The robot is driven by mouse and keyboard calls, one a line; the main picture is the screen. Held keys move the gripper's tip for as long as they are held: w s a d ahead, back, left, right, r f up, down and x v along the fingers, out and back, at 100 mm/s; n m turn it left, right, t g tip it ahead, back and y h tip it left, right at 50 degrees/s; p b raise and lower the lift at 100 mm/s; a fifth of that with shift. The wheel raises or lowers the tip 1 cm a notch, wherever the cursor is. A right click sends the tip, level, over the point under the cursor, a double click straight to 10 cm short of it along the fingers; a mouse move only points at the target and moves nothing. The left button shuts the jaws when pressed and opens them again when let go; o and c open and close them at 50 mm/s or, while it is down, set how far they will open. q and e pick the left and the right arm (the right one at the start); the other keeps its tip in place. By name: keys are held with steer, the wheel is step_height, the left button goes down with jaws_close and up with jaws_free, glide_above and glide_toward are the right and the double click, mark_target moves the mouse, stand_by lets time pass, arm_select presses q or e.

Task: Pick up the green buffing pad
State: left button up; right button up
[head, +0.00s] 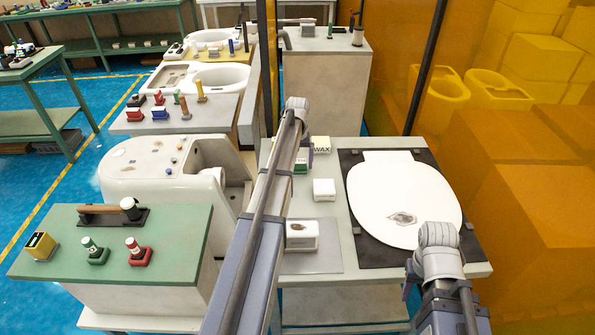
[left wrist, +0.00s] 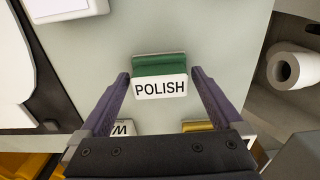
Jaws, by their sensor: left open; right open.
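A green pad (left wrist: 160,66) with a white face marked POLISH lies on the light grey bench top in the left wrist view. My left gripper (left wrist: 160,77) is open, with one purple finger on each side of the pad and visible gaps between. In the head view the green pad (head: 301,166) shows only partly beside my left arm, which hides much of that gripper.
A block marked WAX (head: 320,144) and a white block (head: 324,189) stand near the pad. A yellow-topped block (left wrist: 198,126) is close to the right finger. A white toilet seat (head: 400,200) lies on a black mat (head: 476,250).

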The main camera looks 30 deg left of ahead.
arm_select(q)
steer(key=c, duration=1.2)
steer(key=shift+r, duration=0.2)
step_height(320, 180, up, 10)
steer(key=p, duration=1)
steer(key=shift+f, duration=0.1)
